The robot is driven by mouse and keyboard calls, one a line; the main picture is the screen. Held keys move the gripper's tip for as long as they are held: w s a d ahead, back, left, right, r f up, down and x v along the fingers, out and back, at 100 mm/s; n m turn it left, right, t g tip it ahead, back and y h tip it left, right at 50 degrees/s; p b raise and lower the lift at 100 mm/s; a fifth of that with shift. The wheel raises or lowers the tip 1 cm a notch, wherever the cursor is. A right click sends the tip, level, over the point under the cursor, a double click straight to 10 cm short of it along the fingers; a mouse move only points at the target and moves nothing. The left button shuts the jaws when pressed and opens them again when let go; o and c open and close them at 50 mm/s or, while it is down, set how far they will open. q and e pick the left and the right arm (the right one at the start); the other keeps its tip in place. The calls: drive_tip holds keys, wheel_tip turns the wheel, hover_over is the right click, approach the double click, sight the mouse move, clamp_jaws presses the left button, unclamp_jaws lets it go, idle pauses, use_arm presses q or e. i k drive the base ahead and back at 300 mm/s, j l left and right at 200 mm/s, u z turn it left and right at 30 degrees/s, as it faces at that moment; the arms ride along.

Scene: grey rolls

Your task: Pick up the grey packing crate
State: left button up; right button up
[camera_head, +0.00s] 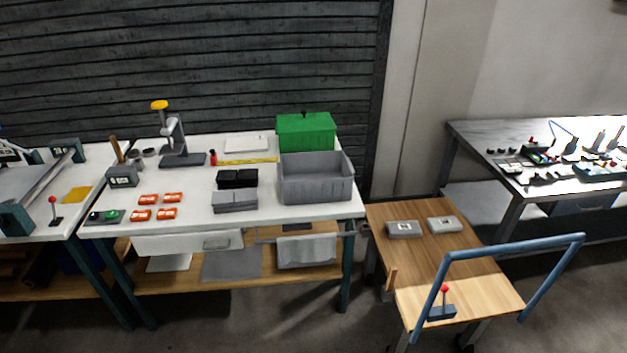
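The grey packing crate (316,187) is an open-topped box with ribbed walls. It stands upright on the right part of the white workbench (250,210), near the bench's right edge and in front of a green box. I see no contents above its rim; its floor is mostly hidden by the front wall. Neither of my grippers shows in the head view.
A green box (305,131) stands close behind the crate. Black and grey blocks (235,201) lie left of it, with several orange-and-white items (147,199) further left. A wooden cart (425,260) with a blue handle (515,246) stands right of the bench.

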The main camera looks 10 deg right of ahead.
sight(308, 178)
drive_tip(key=i+j, duration=0.15)
drive_tip(key=i, duration=0.4)
drive_tip(key=i+j+z, duration=0.1)
drive_tip(key=i, duration=0.5)
drive_tip(key=j, duration=0.1)
